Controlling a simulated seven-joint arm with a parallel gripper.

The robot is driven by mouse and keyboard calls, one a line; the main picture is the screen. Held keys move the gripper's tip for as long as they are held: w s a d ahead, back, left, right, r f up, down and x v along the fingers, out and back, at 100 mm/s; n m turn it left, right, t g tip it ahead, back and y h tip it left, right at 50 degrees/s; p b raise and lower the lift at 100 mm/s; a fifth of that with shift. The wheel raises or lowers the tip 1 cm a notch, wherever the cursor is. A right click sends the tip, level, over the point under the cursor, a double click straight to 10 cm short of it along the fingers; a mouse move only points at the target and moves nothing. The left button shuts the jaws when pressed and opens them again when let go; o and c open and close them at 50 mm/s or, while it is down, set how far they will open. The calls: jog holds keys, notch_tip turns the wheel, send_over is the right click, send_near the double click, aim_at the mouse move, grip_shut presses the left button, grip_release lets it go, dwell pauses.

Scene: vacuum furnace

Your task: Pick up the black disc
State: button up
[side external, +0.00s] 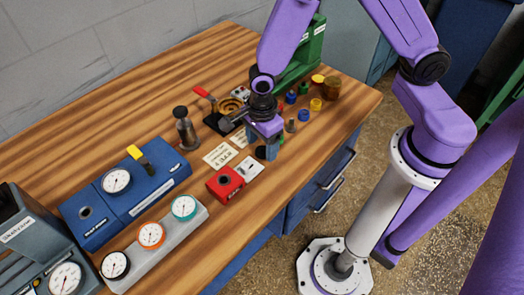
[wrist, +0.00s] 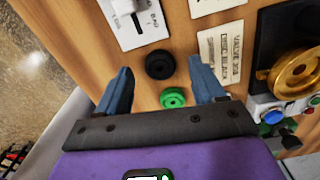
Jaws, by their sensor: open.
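The black disc (wrist: 160,65) lies on the wooden table in the wrist view, a little beyond and between my fingertips. In the side view the black disc (side external: 261,153) shows as a small dark spot beside my gripper. My gripper (wrist: 160,80) is open, its two blue-grey fingers apart with nothing held. In the side view my gripper (side external: 266,150) is low over the table, near the white switch plate. A green disc (wrist: 172,98) lies close to the black disc, between the fingers and nearer the palm.
A white switch plate (wrist: 135,18) and a printed card (wrist: 219,53) flank the disc. A brass wheel (wrist: 295,72) on a black base stands to the right. In the side view, a red box (side external: 226,184) is left of my gripper, and several coloured knobs (side external: 303,115) stand behind it.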

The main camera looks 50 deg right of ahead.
jog(key=shift+f, duration=0.65)
jog(key=c, duration=1.1)
jog(key=shift+r, duration=0.1)
jog(key=shift+c, duration=0.2)
